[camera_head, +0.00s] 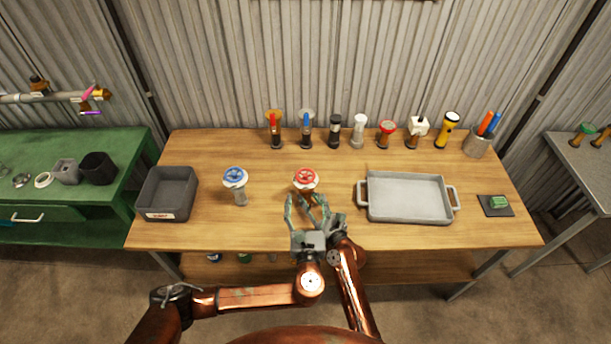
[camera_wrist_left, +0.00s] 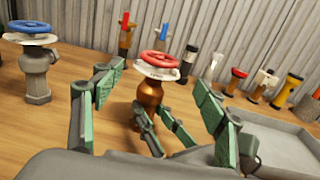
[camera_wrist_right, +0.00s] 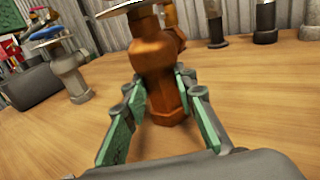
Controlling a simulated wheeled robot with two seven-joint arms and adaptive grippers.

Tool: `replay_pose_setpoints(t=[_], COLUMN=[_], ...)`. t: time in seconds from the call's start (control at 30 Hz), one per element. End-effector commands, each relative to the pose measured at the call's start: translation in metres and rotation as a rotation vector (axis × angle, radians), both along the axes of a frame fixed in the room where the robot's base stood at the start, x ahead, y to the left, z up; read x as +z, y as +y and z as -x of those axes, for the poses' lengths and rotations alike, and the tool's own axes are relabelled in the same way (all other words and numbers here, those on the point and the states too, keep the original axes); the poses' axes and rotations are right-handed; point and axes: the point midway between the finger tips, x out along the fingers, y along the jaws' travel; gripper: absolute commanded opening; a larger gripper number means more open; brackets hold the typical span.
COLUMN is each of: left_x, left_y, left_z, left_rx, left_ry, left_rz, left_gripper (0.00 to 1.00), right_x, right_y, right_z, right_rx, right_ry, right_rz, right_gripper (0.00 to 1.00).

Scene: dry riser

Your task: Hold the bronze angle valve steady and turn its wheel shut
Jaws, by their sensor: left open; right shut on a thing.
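The bronze angle valve stands upright near the middle of the bench, its copper-brown body (camera_wrist_left: 150,92) under a white disc and a red handwheel (camera_head: 306,175). The wheel also shows in the left wrist view (camera_wrist_left: 160,58). My right gripper (camera_wrist_right: 160,95) is shut on the lower part of the valve body (camera_wrist_right: 158,70); in the head view it is largely hidden behind my left one. My left gripper (camera_head: 307,200) is open on the near side of the valve, its fingers spread left and right, apart from the wheel. The wheel is outside the right wrist view.
A grey valve with a blue wheel (camera_head: 235,177) stands to the left, near a dark bin (camera_head: 150,193). A grey tray (camera_head: 362,200) lies to the right, beside a green block on a dark pad (camera_head: 497,211). Several valves and flashlights line the back.

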Motion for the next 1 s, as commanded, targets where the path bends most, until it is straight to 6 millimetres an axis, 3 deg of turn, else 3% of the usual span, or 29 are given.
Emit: replay_pose_setpoints(t=[0.3,0.5,0.7,1.0], left_x=[0.002,0.002,0.001,0.001], left_y=[0.003,0.003,0.003,0.003], left_z=[-0.064,-0.092,-0.104,-0.105], left_rx=[0.002,0.002,0.000,0.000], left_ry=[-0.004,-0.003,-0.001,-0.001], left_rz=[-0.001,0.000,0.002,0.003], left_gripper=[0.66,0.66,0.66,0.64], right_x=[0.003,0.003,0.003,0.003], right_y=[0.000,0.000,0.000,0.000], right_z=[-0.001,-0.001,0.000,-0.001], right_rx=[0.000,0.000,0.000,0.000], right_ry=[-0.005,-0.005,-0.005,-0.004], right_rz=[-0.002,-0.002,-0.002,-0.001], right_gripper=[0.00,0.00,0.00,0.00])
